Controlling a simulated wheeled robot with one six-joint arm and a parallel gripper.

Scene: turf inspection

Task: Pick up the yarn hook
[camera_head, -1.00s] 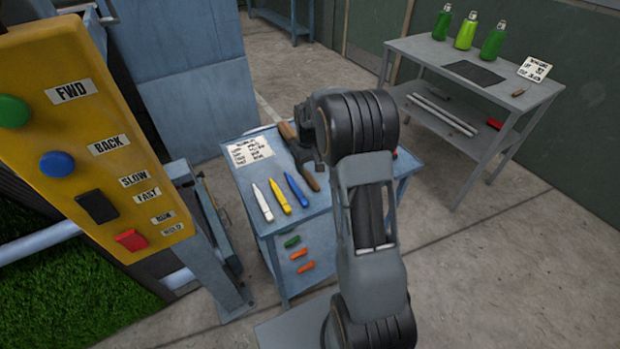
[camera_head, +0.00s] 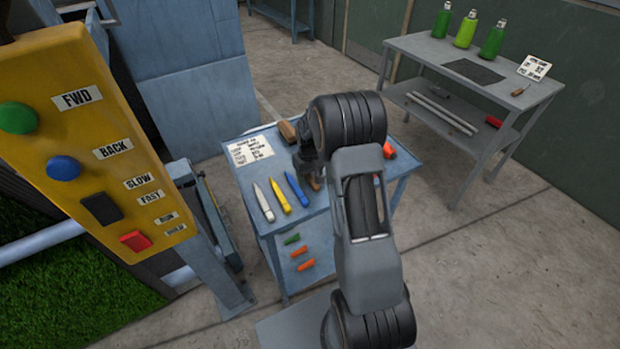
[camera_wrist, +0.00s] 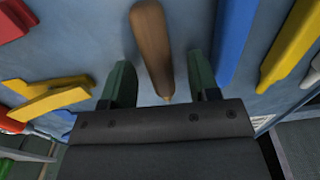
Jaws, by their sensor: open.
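A brown wooden handle (camera_wrist: 152,45), which looks like the yarn hook's, lies on the blue-grey bench. In the wrist view it runs between the two dark green fingers of my gripper (camera_wrist: 160,75), with a gap on each side. Its lower end narrows toward the gripper body, and any metal hook part is hidden there. In the head view only a bit of the brown handle (camera_head: 316,184) shows beneath my gripper (camera_head: 308,165), which is open and low over the bench.
White, yellow (camera_head: 279,196) and blue (camera_head: 297,188) tools lie close left of the handle on the bench (camera_head: 252,178). A brown block (camera_head: 288,131) and a card (camera_head: 250,150) are behind. An orange-red item (camera_head: 388,150) is at right. A yellow control panel (camera_head: 85,150) stands left.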

